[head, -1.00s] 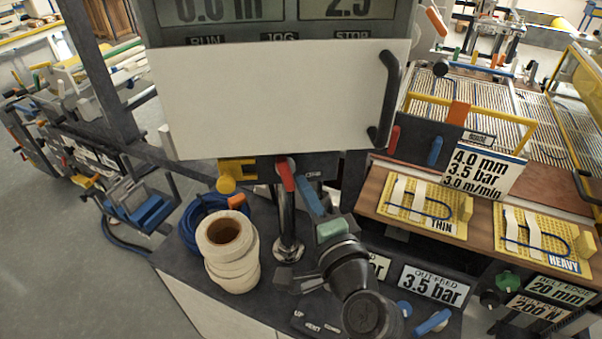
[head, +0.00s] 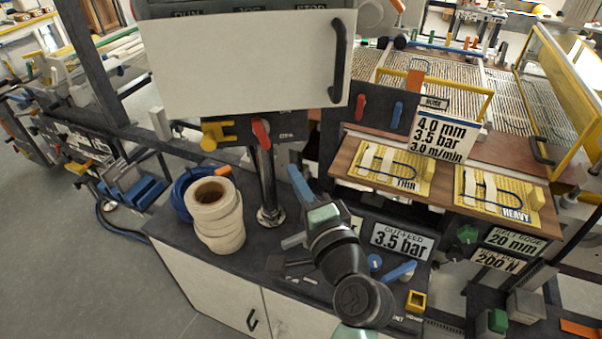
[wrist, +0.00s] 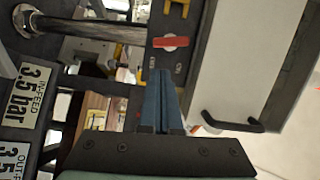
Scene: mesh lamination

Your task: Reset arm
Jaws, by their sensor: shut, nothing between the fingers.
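My gripper (head: 293,170) shows in the head view as closed blue fingers rising from the dark wrist and green-grey body of my arm. In the wrist view its fingers (wrist: 160,78) are together with nothing between them. They point toward a panel with a red lever (wrist: 171,42), with a visible gap. The same red lever (head: 260,130) hangs under the white panel in the head view, up and left of my fingertips. A yellow lever (head: 216,132) is left of it.
The white panel (head: 240,65) with a black handle (head: 339,60) overhangs the bench. Cream tape rolls (head: 217,215) stand left of a metal post (head: 267,185). Yellow THIN (head: 400,182) and HEAVY (head: 505,213) boards lie right. An out-feed sign (head: 402,241) is right of my arm.

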